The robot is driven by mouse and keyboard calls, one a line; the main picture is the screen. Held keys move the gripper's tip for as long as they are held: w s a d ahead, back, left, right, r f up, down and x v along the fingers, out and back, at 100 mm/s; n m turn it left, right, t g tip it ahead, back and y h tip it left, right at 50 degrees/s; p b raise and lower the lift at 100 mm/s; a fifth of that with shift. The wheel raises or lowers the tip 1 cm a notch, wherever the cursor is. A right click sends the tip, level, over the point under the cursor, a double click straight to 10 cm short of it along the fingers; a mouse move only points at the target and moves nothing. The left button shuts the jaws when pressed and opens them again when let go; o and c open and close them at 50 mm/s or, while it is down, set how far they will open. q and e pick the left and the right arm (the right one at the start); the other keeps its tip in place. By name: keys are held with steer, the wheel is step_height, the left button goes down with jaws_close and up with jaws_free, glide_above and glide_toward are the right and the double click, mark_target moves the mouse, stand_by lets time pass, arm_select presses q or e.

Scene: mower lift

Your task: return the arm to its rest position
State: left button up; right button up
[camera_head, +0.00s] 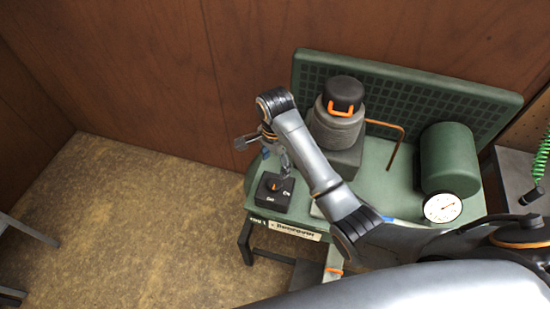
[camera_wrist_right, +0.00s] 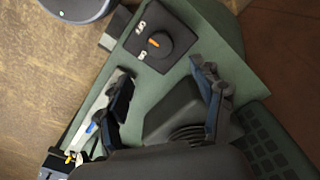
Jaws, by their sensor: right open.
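My right arm (camera_head: 308,155) reaches in from the lower right over a green bench. Its gripper (camera_head: 273,150) hangs above and just behind a black switch box (camera_head: 273,192) with an orange-marked knob, apart from it. In the wrist view the right gripper's two fingers (camera_wrist_right: 162,72) are spread wide with nothing between them. The switch box also shows there (camera_wrist_right: 158,40), beyond the fingertips. My left gripper is not in view.
On the green bench (camera_head: 378,160) stand a grey unit with a black cap and orange handle (camera_head: 340,112), a bent copper pipe (camera_head: 390,140), a green tank (camera_head: 448,158) and a round gauge (camera_head: 442,208). A wooden wall (camera_head: 150,70) is behind. The floor at left (camera_head: 130,220) is mostly clear.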

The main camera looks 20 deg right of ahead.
steer(key=shift+r, duration=0.9)
